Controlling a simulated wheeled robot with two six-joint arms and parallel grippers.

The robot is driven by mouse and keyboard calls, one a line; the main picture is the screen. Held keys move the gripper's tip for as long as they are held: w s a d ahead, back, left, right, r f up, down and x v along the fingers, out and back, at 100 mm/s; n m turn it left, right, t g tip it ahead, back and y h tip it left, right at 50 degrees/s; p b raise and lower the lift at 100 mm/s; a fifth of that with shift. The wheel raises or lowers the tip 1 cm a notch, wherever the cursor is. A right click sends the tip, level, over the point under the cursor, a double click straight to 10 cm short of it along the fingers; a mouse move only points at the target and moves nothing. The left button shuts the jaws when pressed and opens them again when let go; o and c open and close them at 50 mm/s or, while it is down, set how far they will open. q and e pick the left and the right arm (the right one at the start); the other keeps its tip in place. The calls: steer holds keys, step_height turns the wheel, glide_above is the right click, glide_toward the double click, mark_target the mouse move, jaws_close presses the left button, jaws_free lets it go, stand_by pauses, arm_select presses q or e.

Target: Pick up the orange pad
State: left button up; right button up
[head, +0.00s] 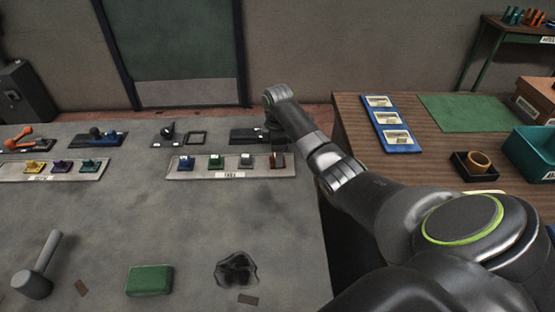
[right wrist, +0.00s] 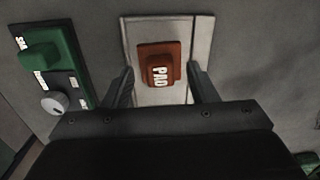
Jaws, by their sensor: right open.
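The orange pad is a small rust-orange block lettered PAD (right wrist: 157,64) in the right wrist view. It sits on the end of a pale tray (right wrist: 144,28). In the head view the orange pad (head: 277,161) is at the right end of the pale tray (head: 229,175) on the grey bench. My right gripper (right wrist: 161,72) is open, with one finger on each side of the pad and a gap on both sides. In the head view my right gripper (head: 274,136) is small and dark, just behind the pad. My left gripper is not in view.
A green and black device with a knob (right wrist: 56,102) lies left of the fingers in the wrist view. On the tray are blue, green and pale pieces. A hammer (head: 37,268), a green block (head: 149,280) and a dark lump (head: 236,269) lie nearer on the bench.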

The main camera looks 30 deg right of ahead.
steer(key=shift+c, duration=0.3)
steer(key=c, duration=1)
